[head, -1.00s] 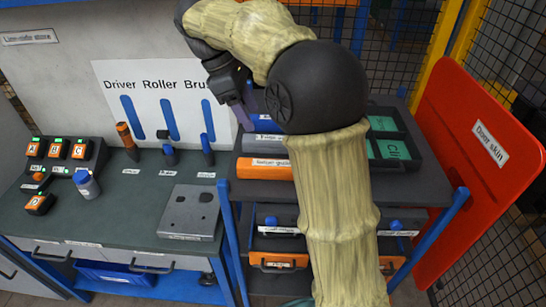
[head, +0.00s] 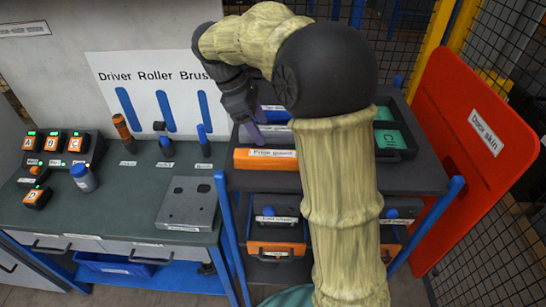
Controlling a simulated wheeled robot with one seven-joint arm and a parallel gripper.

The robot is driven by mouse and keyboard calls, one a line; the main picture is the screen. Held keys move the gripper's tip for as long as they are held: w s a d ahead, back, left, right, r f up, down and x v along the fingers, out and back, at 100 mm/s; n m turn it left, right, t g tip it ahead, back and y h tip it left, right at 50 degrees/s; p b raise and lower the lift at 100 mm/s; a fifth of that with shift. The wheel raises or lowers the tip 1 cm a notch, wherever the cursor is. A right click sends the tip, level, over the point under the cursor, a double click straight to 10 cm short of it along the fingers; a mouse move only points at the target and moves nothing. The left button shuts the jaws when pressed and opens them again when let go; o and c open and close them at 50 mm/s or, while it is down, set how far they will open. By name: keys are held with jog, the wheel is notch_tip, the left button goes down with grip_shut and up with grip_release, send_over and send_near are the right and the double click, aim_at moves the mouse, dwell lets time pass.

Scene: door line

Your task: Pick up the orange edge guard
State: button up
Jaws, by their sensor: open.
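The orange edge guard (head: 243,158) is a long orange block with a white label, lying along the near left edge of the dark cart top (head: 228,182). My arm hides its right end, if it runs further. My gripper (head: 252,134) is open and points down just behind and above the orange block, near its left half. My wrist and arm partly cover the gripper, and only one purplish finger shows clearly. I cannot tell whether the finger touches anything.
Grey-violet and blue labelled pieces lie behind the orange block, partly hidden. A dark tray with green items (head: 393,142) is at the right. A red door skin (head: 475,150) leans beside the cart. A bench (head: 120,205) with tools and charging batteries stands left.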

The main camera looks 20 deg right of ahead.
aim_at(273, 153)
jog(key=x, duration=0.5)
jog(key=shift+f+p, duration=0.1)
jog(key=shift+p, duration=0.25)
jog(key=shift+p+x, duration=0.85)
jog(key=shift+x, duration=1.7)
jog(key=shift+a, duration=0.15)
jog(key=shift+w, duration=0.1)
jog(key=shift+w, duration=0.1)
jog(key=c, duration=1.1)
